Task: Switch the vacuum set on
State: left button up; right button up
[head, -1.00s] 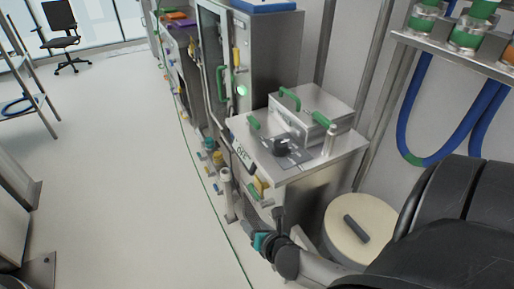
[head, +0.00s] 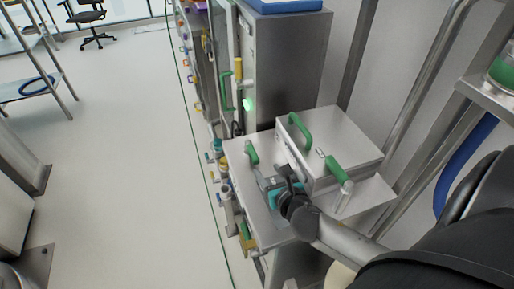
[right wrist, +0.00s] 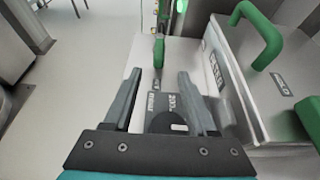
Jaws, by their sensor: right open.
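The vacuum set's steel cabinet top (head: 245,185) is at centre right in the head view. Its control plate (right wrist: 160,103), a dark grey panel with white print, lies between my right gripper's fingers in the right wrist view. A black round knob (right wrist: 168,122) on the plate is partly hidden by the gripper's base. My right gripper (head: 270,190) is open and empty over the plate, which it mostly covers in the head view; whether it touches the knob I cannot tell. My left gripper is not in view.
A steel box (head: 335,148) with green handles stands right of the plate. A green lever (head: 251,153) rises just beyond it. A tall cabinet (head: 285,70) with a lit green lamp (head: 248,104) stands behind. Open floor (head: 120,170) lies to the left.

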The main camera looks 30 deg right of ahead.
aim_at(254, 154)
jog(key=x, duration=0.2)
jog(key=shift+w+f, duration=0.1)
jog(key=shift+w, duration=0.2)
jog(key=b+x, duration=0.2)
jog(key=x, duration=0.7)
jog(key=shift+w+b, duration=0.15)
jog(key=shift+b, duration=0.2)
jog(key=shift+x, duration=1)
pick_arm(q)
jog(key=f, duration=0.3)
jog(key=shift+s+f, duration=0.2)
pick_arm(e)
jog(key=shift+d, duration=0.1)
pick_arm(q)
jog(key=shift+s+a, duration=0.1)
pick_arm(e)
jog(key=shift+c, duration=0.4)
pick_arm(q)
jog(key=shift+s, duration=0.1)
pick_arm(e)
grip_shut()
